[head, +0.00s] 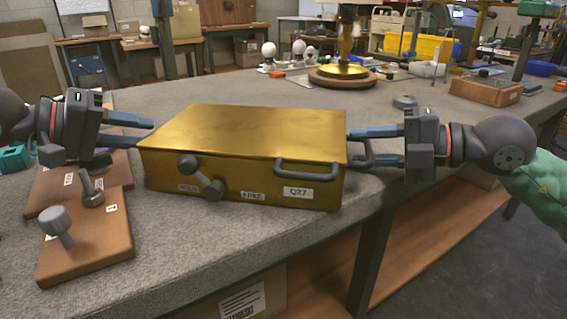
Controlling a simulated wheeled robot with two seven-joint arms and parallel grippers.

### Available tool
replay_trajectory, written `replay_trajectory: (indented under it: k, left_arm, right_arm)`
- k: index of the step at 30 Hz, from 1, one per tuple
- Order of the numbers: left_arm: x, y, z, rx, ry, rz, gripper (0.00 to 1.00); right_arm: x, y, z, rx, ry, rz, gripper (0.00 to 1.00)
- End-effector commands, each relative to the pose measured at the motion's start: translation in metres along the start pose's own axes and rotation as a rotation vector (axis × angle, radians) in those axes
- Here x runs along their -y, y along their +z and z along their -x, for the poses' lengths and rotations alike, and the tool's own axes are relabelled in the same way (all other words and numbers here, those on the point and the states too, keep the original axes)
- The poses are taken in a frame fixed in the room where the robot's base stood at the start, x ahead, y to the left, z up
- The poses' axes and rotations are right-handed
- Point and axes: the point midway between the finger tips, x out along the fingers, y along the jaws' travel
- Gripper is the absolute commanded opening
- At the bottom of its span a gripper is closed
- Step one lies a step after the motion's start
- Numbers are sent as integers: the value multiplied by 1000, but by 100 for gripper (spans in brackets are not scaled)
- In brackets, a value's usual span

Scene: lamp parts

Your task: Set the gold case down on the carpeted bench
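The gold case (240,132) is a flat box with its top level. It lies over the carpeted bench (190,240), near the bench's front right edge. I cannot tell for certain whether its underside touches the carpet. Its front has a dark handle (307,172), a dark crank-like knob (201,180) and labels. My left gripper (146,133) is at the case's left end, fingers apart; any handle there is hidden. My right gripper (360,147) is at the right end, fingers apart around the dark side handle (368,151), with no clear grip on it.
Brown boards (90,250) with metal fittings lie on the bench to the left. A brass lamp base (342,76), white bulbs (269,50) and a wooden tray (485,91) are further back. Bare carpet lies behind the case and in front of it. The bench edge drops away at right.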

Motion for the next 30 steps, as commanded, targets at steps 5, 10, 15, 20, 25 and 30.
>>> replay_trajectory:
  k: [5,10,15,20,25,30]
  left_arm:
    - [2,-5,23,-11,-11,0,33]
    - [-5,-8,43,-21,-3,-7,33]
    - [-9,-10,53,-26,1,-11,33]
    - [-11,-10,56,-28,3,-12,33]
    - [-12,-11,57,-28,4,-13,33]
    - [-12,-11,57,-29,4,-13,33]
  right_arm:
    - [1,0,0,0,0,0,32]
    - [0,0,0,0,0,0,32]
    - [-2,0,0,0,0,0,32]
    - [-2,0,0,0,0,0,32]
    - [-2,0,0,0,0,0,32]
    - [-2,0,0,0,0,0,51]
